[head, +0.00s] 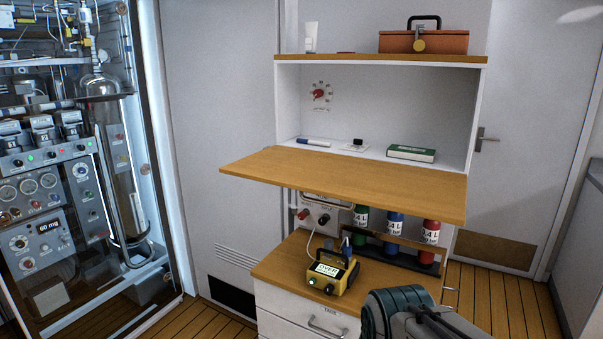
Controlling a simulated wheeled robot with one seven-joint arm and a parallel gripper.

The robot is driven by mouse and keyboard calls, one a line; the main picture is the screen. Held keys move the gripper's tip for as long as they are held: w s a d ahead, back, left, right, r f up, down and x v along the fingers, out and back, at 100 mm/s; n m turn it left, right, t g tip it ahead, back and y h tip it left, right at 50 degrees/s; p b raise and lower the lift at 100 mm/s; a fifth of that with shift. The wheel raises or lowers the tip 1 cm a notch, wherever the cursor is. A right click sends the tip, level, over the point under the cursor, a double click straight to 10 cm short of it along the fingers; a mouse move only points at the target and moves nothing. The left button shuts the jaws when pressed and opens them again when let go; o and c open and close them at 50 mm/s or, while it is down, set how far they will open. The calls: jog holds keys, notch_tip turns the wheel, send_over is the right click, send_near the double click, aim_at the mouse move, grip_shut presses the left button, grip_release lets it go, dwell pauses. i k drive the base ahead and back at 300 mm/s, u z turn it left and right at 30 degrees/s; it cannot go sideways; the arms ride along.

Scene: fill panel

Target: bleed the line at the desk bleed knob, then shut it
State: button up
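A red knob (318,93) with a ring of dark marks sits on the back wall of the desk's open upper compartment, at the left. The small label under it is too small to read, so I cannot tell for certain that it is the bleed knob. Its turned position is also unclear. A grey box below the fold-down board carries a red knob (303,214) and a dark knob (324,219). Part of my arm shows at the bottom right, well below and apart from these knobs. My gripper's fingertips do not show.
The fold-down wooden board (350,182) juts out below the compartment. A marker (314,143) and green box (411,153) lie inside. A yellow meter (331,271) stands on the lower top, near several coloured bottles. A glass-fronted cabinet (70,180) fills the left.

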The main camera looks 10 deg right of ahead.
aim_at(303, 216)
jog(key=u, duration=0.25)
jog(key=i, duration=1.05)
jog(key=z, duration=0.45)
